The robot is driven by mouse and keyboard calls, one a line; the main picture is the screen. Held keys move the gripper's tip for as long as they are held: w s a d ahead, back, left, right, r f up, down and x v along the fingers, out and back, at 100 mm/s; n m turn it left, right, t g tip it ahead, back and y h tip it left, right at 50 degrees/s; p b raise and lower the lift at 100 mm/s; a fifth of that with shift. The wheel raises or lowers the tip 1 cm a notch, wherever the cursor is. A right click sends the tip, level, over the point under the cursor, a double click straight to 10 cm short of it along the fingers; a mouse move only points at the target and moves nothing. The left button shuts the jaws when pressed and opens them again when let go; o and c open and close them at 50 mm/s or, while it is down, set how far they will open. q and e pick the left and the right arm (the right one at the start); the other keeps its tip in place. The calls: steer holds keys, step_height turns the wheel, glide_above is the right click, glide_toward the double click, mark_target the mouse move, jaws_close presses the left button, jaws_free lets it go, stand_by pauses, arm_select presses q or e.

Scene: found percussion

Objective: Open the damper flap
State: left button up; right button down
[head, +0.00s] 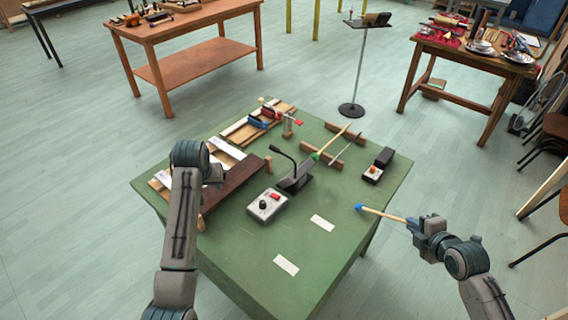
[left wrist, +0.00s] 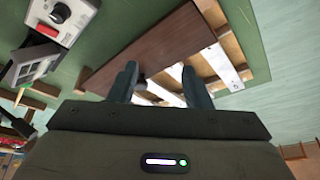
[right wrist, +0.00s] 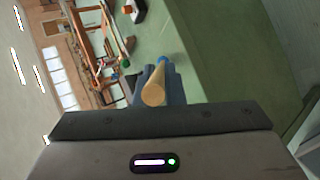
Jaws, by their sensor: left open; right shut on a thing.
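The damper flap appears to be the dark brown board (head: 236,187) at the left of the green table, lying over part of a wooden frame with pale bars (head: 226,148). The board also shows in the left wrist view (left wrist: 150,45). My left gripper (head: 213,174) is above the board's left end; its fingers (left wrist: 160,84) are apart, with a small dark piece near the board's edge between them. Contact cannot be told. My right gripper (head: 411,225) is shut on the wooden handle of a blue-tipped mallet (head: 383,213), off the table's right edge.
A grey box with knobs (head: 267,205), a dark angled device (head: 297,177), a green-tipped mallet (head: 331,144) on wooden rests and a small black device (head: 378,164) stand on the green table (head: 245,250). The front of the table is mostly clear.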

arm_select(q)
step_height(320, 180, up, 6)
glide_above(229, 180)
steer(key=s+a, duration=0.1)
steer(key=s, duration=0.3)
steer(key=p+x, duration=0.2)
steer(key=x, duration=1)
steer(key=shift+w+a, duration=0.1)
steer(key=shift+a, duration=0.05)
jaws_close()
